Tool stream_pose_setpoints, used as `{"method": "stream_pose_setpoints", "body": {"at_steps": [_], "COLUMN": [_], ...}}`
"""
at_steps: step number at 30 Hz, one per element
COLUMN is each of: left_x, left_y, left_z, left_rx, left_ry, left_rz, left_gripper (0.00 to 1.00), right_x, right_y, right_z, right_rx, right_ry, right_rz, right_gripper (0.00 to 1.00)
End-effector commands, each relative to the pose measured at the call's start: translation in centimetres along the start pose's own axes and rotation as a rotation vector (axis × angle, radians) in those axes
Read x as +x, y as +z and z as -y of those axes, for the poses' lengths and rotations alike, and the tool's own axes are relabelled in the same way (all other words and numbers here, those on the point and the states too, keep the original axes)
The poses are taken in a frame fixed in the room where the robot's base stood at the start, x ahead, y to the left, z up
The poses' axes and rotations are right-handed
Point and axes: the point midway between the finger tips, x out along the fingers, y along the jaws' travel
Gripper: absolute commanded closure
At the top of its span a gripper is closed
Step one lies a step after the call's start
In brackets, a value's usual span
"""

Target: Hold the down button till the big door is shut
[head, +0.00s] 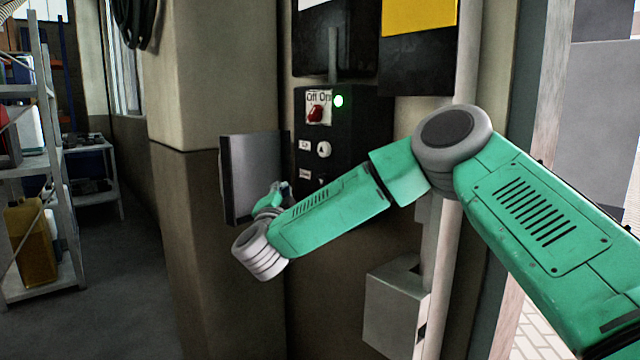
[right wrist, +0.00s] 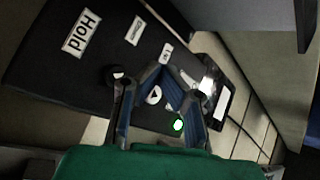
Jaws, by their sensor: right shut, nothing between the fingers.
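The black control box (head: 355,135) on the wall carries a red switch, a lit green lamp and a white up button (head: 323,148). Below it, the down button (head: 322,181) shows only in small part. In the right wrist view the down button (right wrist: 117,74) appears dark, partly covered by a finger, and the up button (right wrist: 155,95) shows between the fingers. My right gripper (right wrist: 160,70) is shut and empty, close in front of the box; I cannot tell whether it touches a button. The big door cannot be made out clearly. My left gripper is out of view.
A grey panel (head: 252,178) juts out beside the control box. A pale pipe (head: 455,60) runs down the wall, with a grey box (head: 394,310) below. Shelving (head: 45,160) stands at the left. Bright paving (head: 535,335) shows past the wall edge at the right.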

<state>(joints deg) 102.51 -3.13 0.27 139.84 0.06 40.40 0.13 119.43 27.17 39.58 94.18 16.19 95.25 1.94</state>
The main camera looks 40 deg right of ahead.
Motion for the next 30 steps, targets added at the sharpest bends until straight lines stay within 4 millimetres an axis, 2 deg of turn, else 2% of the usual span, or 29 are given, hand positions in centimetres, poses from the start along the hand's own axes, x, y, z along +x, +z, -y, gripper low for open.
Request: {"method": "stream_pose_setpoints", "body": {"at_steps": [15, 30], "left_x": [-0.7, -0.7], "left_y": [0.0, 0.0], "left_z": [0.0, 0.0], "left_rx": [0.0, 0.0], "left_ry": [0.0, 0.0], "left_rz": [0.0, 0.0], "left_gripper": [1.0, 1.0], "right_x": [4.6, 5.3], "right_y": [-3.4, -3.9], "right_z": [-3.4, -3.8], "right_rx": [-0.002, -0.001], "right_ry": [0.001, 0.0], "right_rz": [-0.001, 0.0], "right_gripper": [1.0, 1.0]}}
